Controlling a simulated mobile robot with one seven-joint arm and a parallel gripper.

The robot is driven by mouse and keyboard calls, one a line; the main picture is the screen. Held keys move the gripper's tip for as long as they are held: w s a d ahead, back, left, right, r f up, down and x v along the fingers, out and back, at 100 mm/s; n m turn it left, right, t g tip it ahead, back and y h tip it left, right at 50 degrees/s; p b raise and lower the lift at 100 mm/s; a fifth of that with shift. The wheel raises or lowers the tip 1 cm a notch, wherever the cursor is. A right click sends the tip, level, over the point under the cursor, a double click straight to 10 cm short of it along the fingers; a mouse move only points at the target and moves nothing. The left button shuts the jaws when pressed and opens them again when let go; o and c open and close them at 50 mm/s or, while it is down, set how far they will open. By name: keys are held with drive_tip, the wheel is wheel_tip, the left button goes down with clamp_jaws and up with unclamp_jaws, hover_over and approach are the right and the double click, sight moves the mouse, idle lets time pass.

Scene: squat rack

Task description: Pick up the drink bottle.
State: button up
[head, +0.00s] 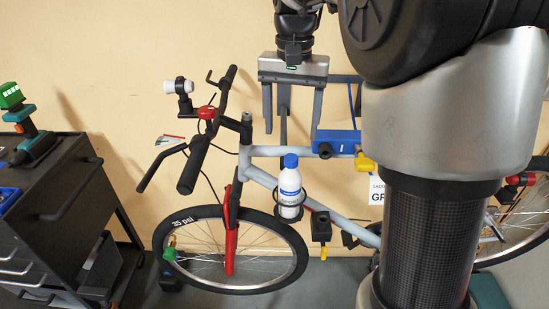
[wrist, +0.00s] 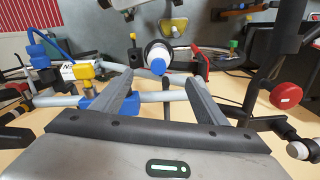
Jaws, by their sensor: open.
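The drink bottle (head: 290,190) is white with a blue cap and dark lettering. It stands upright, slightly tilted, in a dark ring holder on the bicycle's down tube in the head view. In the wrist view I look down on its blue cap (wrist: 158,66), which appears between and beyond my two fingers. My gripper (head: 294,138) is open and empty, its fingers pointing down above the bottle, at about the height of the bicycle's top tube. In the wrist view my gripper (wrist: 158,85) shows both fingers spread apart. The bottle's lower body is partly hidden by the holder.
The bicycle frame (head: 262,151) carries a blue clamp (head: 337,138) with a yellow knob right of the bottle. Handlebars (head: 197,150) with a red bell stand to the left. A dark tool cart (head: 60,190) is at far left. A beige wall lies behind.

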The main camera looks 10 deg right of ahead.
sight(290, 158)
wheel_tip(290, 158, down, 10)
drive_tip(key=shift+s+f+b, duration=0.15)
drive_tip(key=shift+b, duration=0.3)
drive_tip(key=shift+d+f, duration=0.15)
drive_tip(key=shift+f, duration=2.9)
drive_tip(key=c, duration=1.3)
